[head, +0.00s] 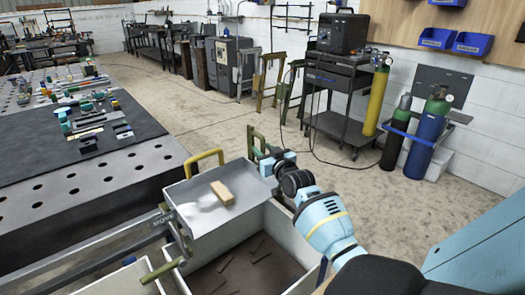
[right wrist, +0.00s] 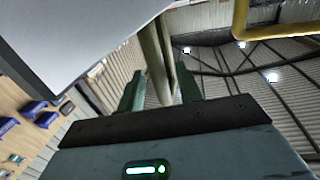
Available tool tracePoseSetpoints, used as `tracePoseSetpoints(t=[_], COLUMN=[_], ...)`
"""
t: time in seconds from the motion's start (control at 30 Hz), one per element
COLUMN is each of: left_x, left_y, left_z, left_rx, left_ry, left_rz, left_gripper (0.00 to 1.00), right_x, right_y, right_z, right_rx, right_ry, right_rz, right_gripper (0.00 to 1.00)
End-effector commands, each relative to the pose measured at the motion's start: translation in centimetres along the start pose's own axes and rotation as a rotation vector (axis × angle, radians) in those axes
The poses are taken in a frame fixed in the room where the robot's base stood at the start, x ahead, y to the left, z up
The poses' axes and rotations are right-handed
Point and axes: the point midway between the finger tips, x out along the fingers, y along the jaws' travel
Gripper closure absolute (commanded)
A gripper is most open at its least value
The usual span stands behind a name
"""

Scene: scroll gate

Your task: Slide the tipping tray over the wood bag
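The tipping tray (head: 187,192) is a shallow pale-grey tray with a yellow handle (head: 204,158). A light wooden block (head: 222,193) lies in it. The tray is at lower centre in the head view, above one end of a large whitish bin. That bin, perhaps the wood bag (head: 291,234), is open-topped, with dark strips on its brown floor. My right gripper (head: 262,150) is at the tray's far right corner. In the right wrist view its fingers (right wrist: 160,88) stand apart on either side of an olive bar (right wrist: 162,55); firm contact is not clear. My left gripper is not in view.
A perforated metal table (head: 100,180) with small parts fills the left. A metal rail (head: 110,240) runs to the tray's left side, near an olive grip (head: 162,270). Gas cylinders (head: 427,135) and a welding cart (head: 335,85) stand at the back right. The floor between is clear.

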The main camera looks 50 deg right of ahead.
Motion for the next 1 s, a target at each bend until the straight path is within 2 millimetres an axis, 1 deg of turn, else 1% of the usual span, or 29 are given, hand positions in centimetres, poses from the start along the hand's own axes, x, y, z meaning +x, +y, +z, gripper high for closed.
tracePoseSetpoints(t=[0.13, 0.43, 0.47, 0.7, 0.73, 1.0], left_x=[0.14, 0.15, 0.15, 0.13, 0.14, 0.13], left_y=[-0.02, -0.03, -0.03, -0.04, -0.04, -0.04], left_z=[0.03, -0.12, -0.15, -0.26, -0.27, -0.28], left_rx=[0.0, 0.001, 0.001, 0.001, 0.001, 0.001], left_ry=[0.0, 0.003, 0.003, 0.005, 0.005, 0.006], left_rz=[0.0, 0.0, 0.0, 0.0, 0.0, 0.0], left_gripper=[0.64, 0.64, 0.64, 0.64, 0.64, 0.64], right_x=[0.8, 0.99, 0.98, 0.97, 0.97, 0.96], right_y=[0.07, 0.05, 0.05, 0.05, 0.04, 0.03], right_z=[-0.03, -0.05, -0.05, -0.03, -0.03, -0.02], right_rx=[0.001, 0.001, 0.001, 0.001, 0.001, 0.001], right_ry=[0.0, 0.0, 0.0, 0.0, 0.0, 0.0], right_rz=[0.001, 0.001, 0.001, 0.001, 0.001, 0.001], right_gripper=[0.65, 0.65, 0.66, 0.97, 1.0, 1.0])
